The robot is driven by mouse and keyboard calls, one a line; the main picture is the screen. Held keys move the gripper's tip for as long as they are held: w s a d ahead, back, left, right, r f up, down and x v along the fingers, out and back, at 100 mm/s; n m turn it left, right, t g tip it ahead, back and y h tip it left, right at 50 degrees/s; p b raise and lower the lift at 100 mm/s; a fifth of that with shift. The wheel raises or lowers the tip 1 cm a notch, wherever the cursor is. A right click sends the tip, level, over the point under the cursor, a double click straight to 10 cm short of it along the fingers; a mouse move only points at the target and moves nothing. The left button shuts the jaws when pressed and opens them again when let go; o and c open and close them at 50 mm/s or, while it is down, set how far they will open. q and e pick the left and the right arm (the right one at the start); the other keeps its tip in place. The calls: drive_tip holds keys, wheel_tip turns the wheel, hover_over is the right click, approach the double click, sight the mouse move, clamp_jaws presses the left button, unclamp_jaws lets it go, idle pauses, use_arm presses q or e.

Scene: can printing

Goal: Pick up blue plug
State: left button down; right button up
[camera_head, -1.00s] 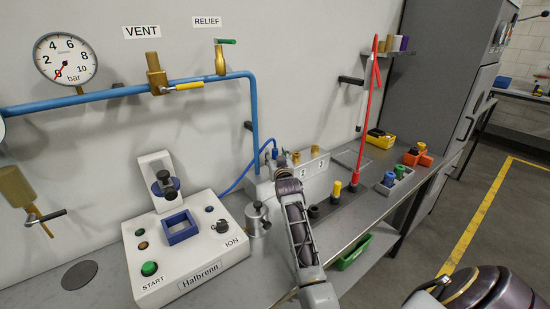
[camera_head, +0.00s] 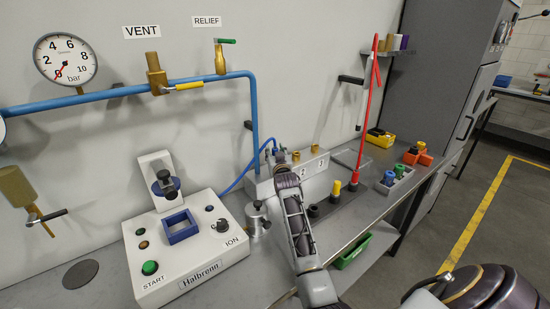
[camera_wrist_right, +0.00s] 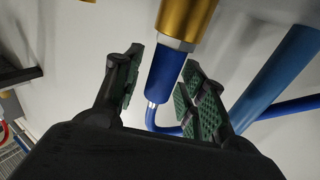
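The blue plug (camera_wrist_right: 165,75) is a blue cylinder under a brass fitting with a silver hex collar in the right wrist view. A blue hose bends away from its lower end. My right gripper (camera_wrist_right: 163,77) is open, with one green-padded finger on each side of the plug. A gap shows at the left finger; the right finger is close, and I cannot tell whether it touches. In the head view my right arm reaches to the grey manifold (camera_head: 312,166) at the wall and largely hides its own gripper (camera_head: 282,158). My left gripper is not in view.
A white control box (camera_head: 190,250) stands left of the arm, with a small metal canister (camera_head: 257,220) between them. A red upright rod (camera_head: 365,110) and a grey holder with coloured plugs (camera_head: 395,182) stand to the right. A blue pipe (camera_head: 205,80) runs along the wall.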

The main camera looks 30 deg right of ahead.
clamp_jaws()
drive_tip(key=shift+r, duration=0.1)
drive_tip(key=shift+r, duration=0.8)
wheel_tip(320, 180, up, 7)
drive_tip(key=shift+f+b, duration=0.1)
drive_tip(key=shift+b, duration=0.2)
drive_tip(key=shift+r, duration=0.6)
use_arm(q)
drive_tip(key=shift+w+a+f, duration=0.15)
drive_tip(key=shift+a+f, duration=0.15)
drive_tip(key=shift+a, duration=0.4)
use_arm(e)
drive_tip(key=shift+r, duration=0.1)
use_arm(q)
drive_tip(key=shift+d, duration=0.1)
